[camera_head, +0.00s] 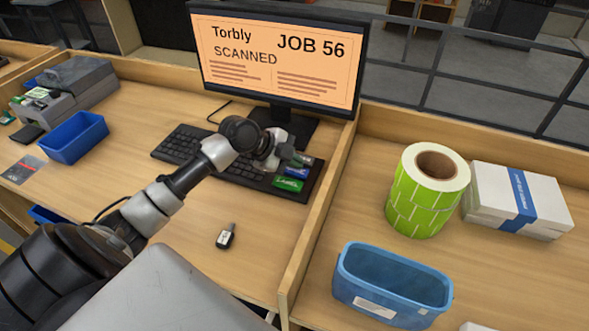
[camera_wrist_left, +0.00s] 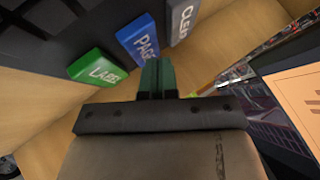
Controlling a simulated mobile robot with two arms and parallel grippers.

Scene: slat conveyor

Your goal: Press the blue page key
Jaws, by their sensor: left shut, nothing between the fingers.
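The blue PAGE key (camera_head: 291,173) sits on the right end of the black keyboard (camera_head: 190,148), between a green key (camera_head: 287,184) and a grey key (camera_head: 305,161). In the left wrist view the blue key (camera_wrist_left: 138,38) shows its white lettering, with the green LABEL key (camera_wrist_left: 97,68) to its left and the grey CLEAR key (camera_wrist_left: 183,20) to its right. My left gripper (camera_head: 293,157) is shut and empty close to these keys. Its fingertips (camera_wrist_left: 157,68) appear beside the blue key's near edge; I cannot tell whether they touch it. My right gripper is not in view.
A monitor (camera_head: 280,55) behind the keyboard reads "Torbly SCANNED JOB 56". A wooden divider (camera_head: 318,225) stands right of the keyboard. Beyond it are a green label roll (camera_head: 408,205), a light blue bin (camera_head: 390,285) and white boxes (camera_head: 490,200). A small dark device (camera_head: 226,236) lies in front.

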